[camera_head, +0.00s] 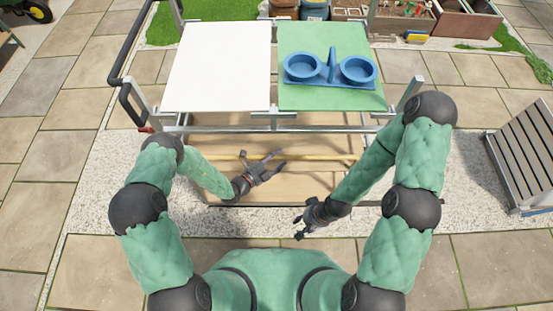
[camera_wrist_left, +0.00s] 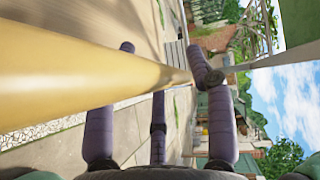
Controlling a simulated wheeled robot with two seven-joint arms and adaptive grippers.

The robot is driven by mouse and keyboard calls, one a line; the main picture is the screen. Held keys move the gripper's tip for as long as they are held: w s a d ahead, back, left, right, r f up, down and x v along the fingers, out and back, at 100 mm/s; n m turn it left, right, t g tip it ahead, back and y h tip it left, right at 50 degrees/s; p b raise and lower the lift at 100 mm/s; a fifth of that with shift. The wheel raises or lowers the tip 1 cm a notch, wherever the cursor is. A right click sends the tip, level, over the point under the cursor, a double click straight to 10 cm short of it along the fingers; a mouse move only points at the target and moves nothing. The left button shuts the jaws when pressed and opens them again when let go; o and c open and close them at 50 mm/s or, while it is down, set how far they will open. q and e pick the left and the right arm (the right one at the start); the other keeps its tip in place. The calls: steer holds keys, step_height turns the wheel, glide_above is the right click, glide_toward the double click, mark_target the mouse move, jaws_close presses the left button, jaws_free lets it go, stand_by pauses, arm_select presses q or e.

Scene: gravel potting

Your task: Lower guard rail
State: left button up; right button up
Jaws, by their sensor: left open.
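The guard rail is a yellow bar (camera_head: 225,157) running across the near side of the cart, below the level of its top. My left gripper (camera_head: 281,161) is at the middle of the rail, its fingers open and pointing right. In the left wrist view the rail (camera_wrist_left: 80,76) looms large from the left and crosses in front of one finger. The open fingers (camera_wrist_left: 160,75) stand apart; I cannot tell whether they touch the rail. My right gripper (camera_head: 298,227) is lower and nearer my body, away from the rail, and looks open and empty.
The cart top holds a white panel (camera_head: 220,65) and a green panel (camera_head: 295,98) with a blue double-cup holder (camera_head: 331,68). A wooden lower shelf (camera_head: 310,185) lies under the arms. A black handle (camera_head: 130,60) is at the left. A slatted grey bench (camera_head: 520,165) stands right.

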arm_select(q)
steer(key=shift+w+d, duration=0.1)
jaws_close()
stand_by(0.3)
